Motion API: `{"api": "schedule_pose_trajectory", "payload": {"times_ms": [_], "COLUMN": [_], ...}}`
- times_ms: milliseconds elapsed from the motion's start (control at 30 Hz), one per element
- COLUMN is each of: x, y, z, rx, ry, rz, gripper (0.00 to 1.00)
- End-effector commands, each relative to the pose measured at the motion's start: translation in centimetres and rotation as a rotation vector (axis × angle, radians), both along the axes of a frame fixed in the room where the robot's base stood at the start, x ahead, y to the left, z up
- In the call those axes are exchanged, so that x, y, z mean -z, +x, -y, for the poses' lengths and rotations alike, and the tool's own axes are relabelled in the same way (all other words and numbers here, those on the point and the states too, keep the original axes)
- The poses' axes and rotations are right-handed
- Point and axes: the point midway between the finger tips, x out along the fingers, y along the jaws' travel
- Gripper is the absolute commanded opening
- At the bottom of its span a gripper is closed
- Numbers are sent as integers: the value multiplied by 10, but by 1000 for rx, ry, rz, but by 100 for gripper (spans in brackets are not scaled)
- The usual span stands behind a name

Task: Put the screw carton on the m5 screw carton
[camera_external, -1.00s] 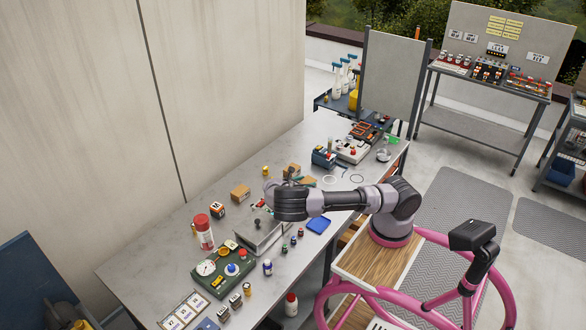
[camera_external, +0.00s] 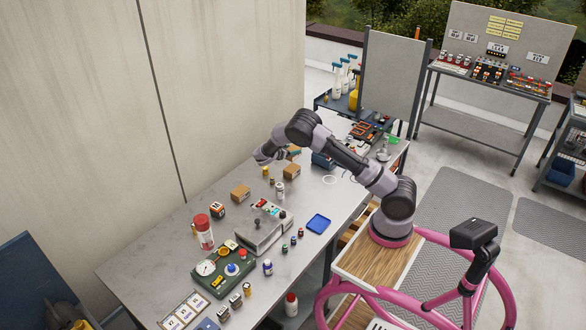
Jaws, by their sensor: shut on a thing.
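My gripper (camera_external: 287,156) is at the back of the workbench, near the wall, partly hidden by my own wrist. It is shut on a small brown carton (camera_external: 294,152) with a teal patch, only partly visible. The held carton appears just above or behind another brown carton (camera_external: 292,171) on the bench. I cannot tell whether the two touch. A third brown carton (camera_external: 240,193) stands farther left on the bench. The labels are too small to read, so I cannot tell which is the m5 screw carton.
A grey metal device (camera_external: 262,232) stands mid-bench, with a blue tray (camera_external: 318,223) to its right. Small bottles (camera_external: 280,190) stand near the cartons. The wall rises close behind.

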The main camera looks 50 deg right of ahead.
Motion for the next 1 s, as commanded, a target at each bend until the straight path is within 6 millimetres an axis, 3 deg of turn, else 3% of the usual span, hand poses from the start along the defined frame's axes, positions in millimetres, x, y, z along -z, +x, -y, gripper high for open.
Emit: {"api": "schedule_pose_trajectory", "payload": {"times_ms": [167, 467, 667, 900, 1000], "x": [-9, 41, 55, 85, 87], "y": [12, 12, 13, 12, 13], "z": [12, 12, 11, 12, 11], "rx": [-4, -5, -6, -6, -5], "ry": [0, -1, -1, -1, -1], "rz": [-2, -4, -4, -3, -1], "gripper": [0, 0, 0, 0, 0]}}
